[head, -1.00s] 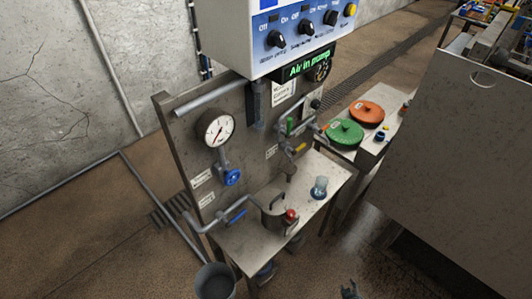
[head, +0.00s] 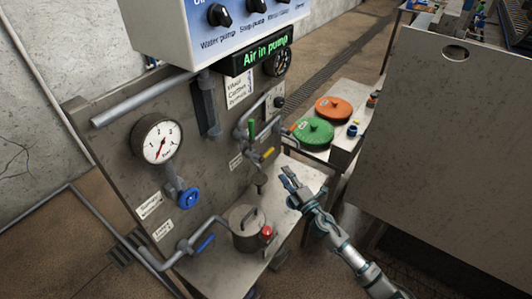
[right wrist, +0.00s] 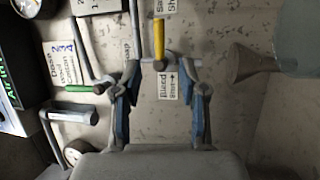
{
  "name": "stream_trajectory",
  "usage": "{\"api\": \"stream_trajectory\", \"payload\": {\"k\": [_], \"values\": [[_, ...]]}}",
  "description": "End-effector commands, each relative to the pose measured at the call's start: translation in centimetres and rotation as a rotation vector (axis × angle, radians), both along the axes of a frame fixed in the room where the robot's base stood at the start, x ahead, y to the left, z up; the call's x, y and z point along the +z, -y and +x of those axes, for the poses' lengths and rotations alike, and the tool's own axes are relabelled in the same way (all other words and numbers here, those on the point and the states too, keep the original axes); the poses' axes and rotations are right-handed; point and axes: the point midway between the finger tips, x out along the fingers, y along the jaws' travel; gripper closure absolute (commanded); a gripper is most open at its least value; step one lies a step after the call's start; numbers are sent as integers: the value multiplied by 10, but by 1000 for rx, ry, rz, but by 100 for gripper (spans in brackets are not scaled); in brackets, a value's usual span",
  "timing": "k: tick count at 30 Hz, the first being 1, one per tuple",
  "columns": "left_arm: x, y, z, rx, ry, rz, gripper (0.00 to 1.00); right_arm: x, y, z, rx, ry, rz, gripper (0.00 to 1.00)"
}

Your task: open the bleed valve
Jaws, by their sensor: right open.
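The bleed valve shows as a yellow lever (right wrist: 159,40) on a grey pipe, beside a white label (right wrist: 167,84) reading "Bleed" and "Shut" with an arrow. The yellow lever also shows in the head view (head: 267,153), low on the grey panel (head: 100,120). My right gripper (head: 289,178) is open and empty, in front of the panel and right of the lever. In the right wrist view its two blue-padded fingers (right wrist: 161,100) stand apart, with the lever beyond them and roughly between them. I see no contact. My left gripper is not in view.
A green lever (head: 251,130) sits just left of the yellow one. A nozzle (right wrist: 250,63) is close on the right in the wrist view. A lidded pot with a red knob (head: 267,232) stands on the shelf below. A pressure gauge (head: 156,139) and blue knob (head: 190,198) are left.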

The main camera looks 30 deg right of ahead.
Motion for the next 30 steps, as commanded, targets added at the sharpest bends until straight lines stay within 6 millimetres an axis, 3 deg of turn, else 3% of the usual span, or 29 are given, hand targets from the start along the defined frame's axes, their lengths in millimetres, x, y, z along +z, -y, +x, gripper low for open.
{"api": "stream_trajectory", "payload": {"k": [9, 15, 21, 29, 30], "values": [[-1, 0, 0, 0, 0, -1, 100, 15, 0, 73, -2, 3, -2, 58], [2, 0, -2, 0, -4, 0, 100, 19, 0, 103, -1, 1, 0, 58], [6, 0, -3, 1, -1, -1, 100, 21, 0, 115, 0, 0, 1, 58], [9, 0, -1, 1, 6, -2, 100, 21, 1, 115, 0, 0, 1, 58], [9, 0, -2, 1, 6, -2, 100, 21, 1, 115, 0, 0, 1, 68]]}}
